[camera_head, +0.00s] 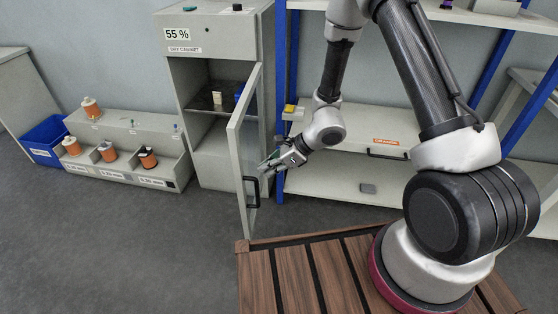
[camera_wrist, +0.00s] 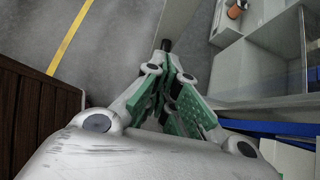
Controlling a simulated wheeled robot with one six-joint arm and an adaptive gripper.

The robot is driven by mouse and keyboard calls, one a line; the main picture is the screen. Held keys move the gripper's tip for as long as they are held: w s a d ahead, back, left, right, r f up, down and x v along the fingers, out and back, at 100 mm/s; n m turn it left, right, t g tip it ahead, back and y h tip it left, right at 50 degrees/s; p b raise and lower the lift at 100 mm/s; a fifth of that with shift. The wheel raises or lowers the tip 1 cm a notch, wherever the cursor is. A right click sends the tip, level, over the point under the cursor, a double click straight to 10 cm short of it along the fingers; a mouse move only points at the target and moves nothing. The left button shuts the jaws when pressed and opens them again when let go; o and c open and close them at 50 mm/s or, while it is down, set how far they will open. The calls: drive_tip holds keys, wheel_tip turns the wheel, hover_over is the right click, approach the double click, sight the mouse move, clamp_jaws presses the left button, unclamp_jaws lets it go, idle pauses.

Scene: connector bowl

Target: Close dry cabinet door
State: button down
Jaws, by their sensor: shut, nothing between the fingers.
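The dry cabinet (camera_head: 218,35) is a grey upright cabinet with a "55 %" display and a "DRY CABINET" label. Its door (camera_head: 238,145) stands wide open, swung out from the right side, with a see-through pane and a black handle (camera_head: 252,193) low on it. My gripper (camera_head: 266,169) is beside the door's right-hand face, close to the pane and just above the handle; I cannot tell whether it touches. In the wrist view, the green-padded fingers of my gripper (camera_wrist: 168,62) are together and empty. A small dark piece shows just beyond the fingertips, perhaps the handle.
Inside the cabinet, small items stand on a shelf (camera_head: 207,104). A spool rack (camera_head: 130,160) and a blue bin (camera_head: 45,138) stand to the left. A shelf unit with blue posts (camera_head: 291,60) is close on the right. Open floor (camera_head: 130,240) lies in front of the cabinet.

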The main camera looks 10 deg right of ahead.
sight(257, 180)
drive_tip(key=a, duration=0.2)
drive_tip(key=w+a+f, duration=0.1)
drive_tip(key=shift+a+f, duration=0.1)
drive_tip(key=shift+a, duration=0.3)
drive_tip(key=shift+w+a, duration=0.2)
drive_tip(key=shift+a, duration=0.4)
drive_tip(key=shift+a, duration=0.1)
